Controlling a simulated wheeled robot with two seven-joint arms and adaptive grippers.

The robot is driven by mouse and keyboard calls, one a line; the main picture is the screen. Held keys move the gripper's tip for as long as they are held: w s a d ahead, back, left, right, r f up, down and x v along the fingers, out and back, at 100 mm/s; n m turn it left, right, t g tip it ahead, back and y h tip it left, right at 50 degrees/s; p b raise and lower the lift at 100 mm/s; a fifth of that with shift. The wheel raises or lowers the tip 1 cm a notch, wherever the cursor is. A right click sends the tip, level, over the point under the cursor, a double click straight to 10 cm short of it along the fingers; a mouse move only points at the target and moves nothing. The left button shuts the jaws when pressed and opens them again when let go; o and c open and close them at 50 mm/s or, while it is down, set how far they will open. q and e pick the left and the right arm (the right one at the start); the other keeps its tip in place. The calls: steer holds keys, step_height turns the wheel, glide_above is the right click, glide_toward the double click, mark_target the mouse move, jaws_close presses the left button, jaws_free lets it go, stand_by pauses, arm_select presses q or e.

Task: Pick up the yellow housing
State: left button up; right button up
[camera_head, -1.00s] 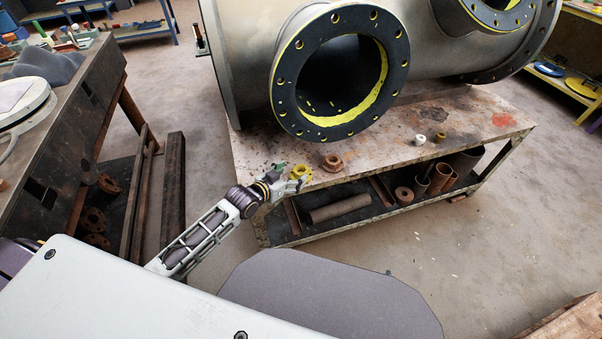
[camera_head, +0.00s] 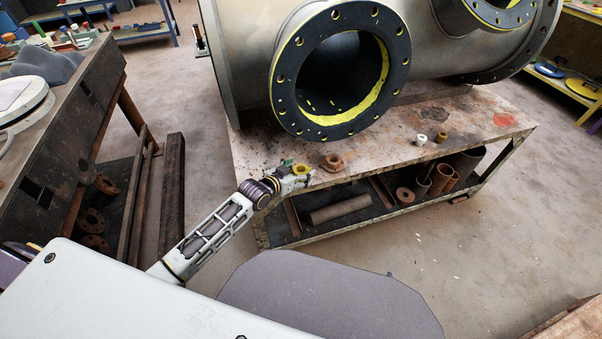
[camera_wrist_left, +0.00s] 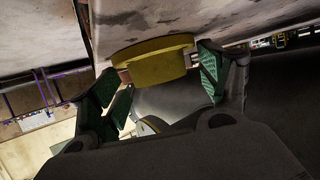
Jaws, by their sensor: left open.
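The yellow housing (camera_head: 301,169) sits at the front left edge of the worn workbench (camera_head: 375,147), below the large flanged pipe. My left gripper (camera_head: 290,175) is at the housing, its arm reaching in from the lower left. In the left wrist view, the yellow housing (camera_wrist_left: 155,64) is between the two green-padded fingers, just ahead of them. The fingers are spread apart and not shut on it; whether one touches its side I cannot tell. My right gripper is not in view.
A rusty flanged piece (camera_head: 333,163) stands just right of the housing. The big flanged pipe (camera_head: 340,75) overhangs the bench behind. A white ring (camera_head: 421,140) and a small brownish-yellow piece (camera_head: 440,137) lie further right. Pipe pieces (camera_head: 340,208) fill the lower shelf.

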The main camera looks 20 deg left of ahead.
mark_target(297, 165)
arm_select(q)
steer(key=c, duration=1.5)
steer(key=shift+o, duration=0.2)
steer(key=shift+r, duration=0.2)
steer(key=shift+r, duration=0.2)
steer(key=shift+r+p, duration=0.4)
steer(key=shift+r, duration=1.1)
steer(key=shift+s+a+f, duration=0.15)
steer(key=shift+s, duration=0.2)
steer(key=s+a+p, duration=0.1)
steer(key=s+a, duration=0.2)
steer(key=s, duration=0.5)
steer(key=s+a+p, duration=0.2)
steer(key=s+a, duration=0.1)
steer(key=s, duration=0.5)
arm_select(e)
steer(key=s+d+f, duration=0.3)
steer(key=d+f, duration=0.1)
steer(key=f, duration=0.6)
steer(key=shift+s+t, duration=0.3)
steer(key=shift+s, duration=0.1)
